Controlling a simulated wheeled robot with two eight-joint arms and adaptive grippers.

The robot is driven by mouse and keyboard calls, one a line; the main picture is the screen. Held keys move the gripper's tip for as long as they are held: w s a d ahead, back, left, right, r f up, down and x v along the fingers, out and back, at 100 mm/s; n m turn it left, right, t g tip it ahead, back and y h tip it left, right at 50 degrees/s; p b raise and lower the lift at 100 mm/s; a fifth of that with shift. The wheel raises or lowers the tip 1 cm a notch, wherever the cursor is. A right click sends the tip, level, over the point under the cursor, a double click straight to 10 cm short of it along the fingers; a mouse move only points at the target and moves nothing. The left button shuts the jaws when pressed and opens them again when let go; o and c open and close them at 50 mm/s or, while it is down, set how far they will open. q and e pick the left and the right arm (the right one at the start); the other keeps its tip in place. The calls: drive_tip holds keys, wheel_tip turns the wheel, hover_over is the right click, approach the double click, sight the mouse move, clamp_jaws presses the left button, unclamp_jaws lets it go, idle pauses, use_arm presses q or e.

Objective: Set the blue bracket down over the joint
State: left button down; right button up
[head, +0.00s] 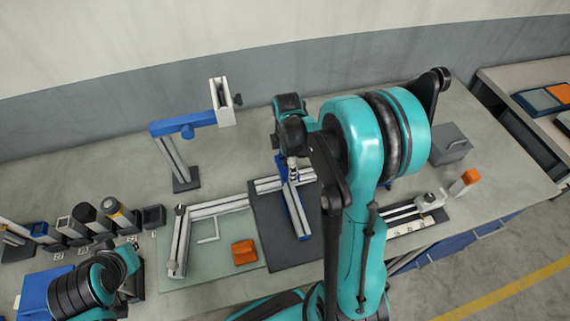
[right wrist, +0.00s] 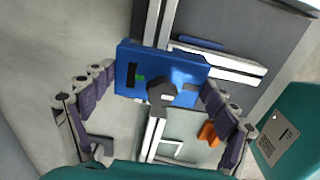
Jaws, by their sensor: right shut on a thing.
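The blue bracket (right wrist: 185,68), a flat blue plate, is between the fingers of my right gripper (right wrist: 160,82) in the right wrist view. That gripper is shut on it. In the head view my right gripper (head: 291,166) points down over the meeting place of the aluminium rails (head: 268,186), at the back of the dark mat (head: 268,230). The bracket covers part of the rails in the wrist view; I cannot tell whether it touches them. The joint itself is mostly hidden. My left arm shows at the lower left of the head view, its jaw opening unclear.
An orange block (head: 244,252) lies on the pale green mat (head: 205,277). A stand with a blue arm (head: 182,124) rises behind. Several dark holders stand at the left. A grey box (head: 450,146) and an orange-topped block (head: 467,180) are at the right.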

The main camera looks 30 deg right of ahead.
drive_tip(key=shift+s+f+b, duration=0.2)
drive_tip(key=shift+f+b, duration=0.2)
drive_tip(key=shift+f, duration=0.15)
drive_tip(key=shift+f+b, duration=0.3)
drive_tip(key=shift+f, duration=0.05)
drive_tip(key=shift+f+b, duration=1.05)
drive_tip(key=shift+f, duration=0.5)
drive_tip(key=shift+f+b, duration=1.05)
drive_tip(key=shift+b, duration=0.05)
drive_tip(key=o, duration=1.2)
drive_tip(key=shift+r, duration=0.15)
